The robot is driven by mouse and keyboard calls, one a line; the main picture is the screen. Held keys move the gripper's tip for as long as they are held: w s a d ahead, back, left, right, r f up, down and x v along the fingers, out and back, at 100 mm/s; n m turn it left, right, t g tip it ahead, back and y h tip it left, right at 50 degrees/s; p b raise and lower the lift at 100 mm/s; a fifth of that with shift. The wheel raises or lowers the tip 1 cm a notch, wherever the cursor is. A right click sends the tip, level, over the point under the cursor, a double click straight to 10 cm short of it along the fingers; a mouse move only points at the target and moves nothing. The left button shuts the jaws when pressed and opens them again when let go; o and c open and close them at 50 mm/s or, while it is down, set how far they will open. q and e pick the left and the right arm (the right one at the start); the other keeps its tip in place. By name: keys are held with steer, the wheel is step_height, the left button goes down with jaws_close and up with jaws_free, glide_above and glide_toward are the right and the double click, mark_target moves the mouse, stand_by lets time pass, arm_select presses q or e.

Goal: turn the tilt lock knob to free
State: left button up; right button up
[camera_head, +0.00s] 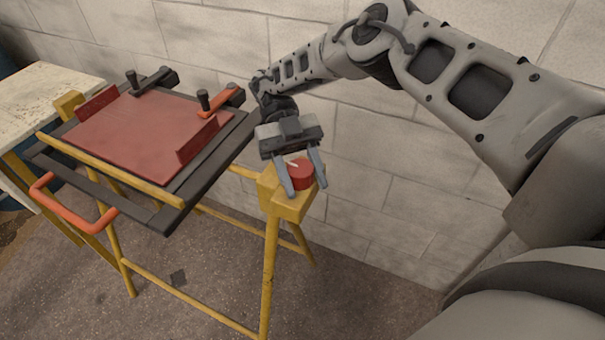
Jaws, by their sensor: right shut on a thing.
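The tilt lock knob (301,174) is a round red knob with a pale pointer mark on its top. It sits on a yellow block (288,204) at the right corner of the yellow stand. My right gripper (305,188) points down over the block, with one finger on each side of the red knob, shut on it. The pale mark points toward the upper left. Part of the knob is hidden by the fingers. My left gripper is not in view.
A dark tilting frame (150,215) with a red panel (140,130), black and orange clamps and an orange handle (68,212) is left of the knob. A pale table (40,95) stands at far left. A block wall (390,190) is close behind.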

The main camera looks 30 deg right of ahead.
mark_target(304, 175)
steer(key=shift+s+f, duration=0.1)
steer(key=shift+s, duration=0.1)
steer(key=o, duration=1)
steer(key=shift+r, duration=0.35)
step_height(304, 175, up, 3)
steer(key=shift+f+p, duration=0.1)
steer(key=shift+p, duration=0.3)
steer(key=s+a+r, duration=0.2)
steer(key=s+r, duration=0.1)
steer(key=s, duration=0.1)
steer(key=s+a+r, duration=0.2)
steer(key=s+r, duration=0.1)
steer(key=s, duration=0.1)
steer(key=s+a+r, duration=0.2)
steer(key=s+r, duration=0.1)
steer(key=s, duration=0.1)
steer(key=shift+s+a+r+p, duration=0.25)
steer(key=shift+r+p, duration=0.05)
steer(key=shift+r, duration=0.05)
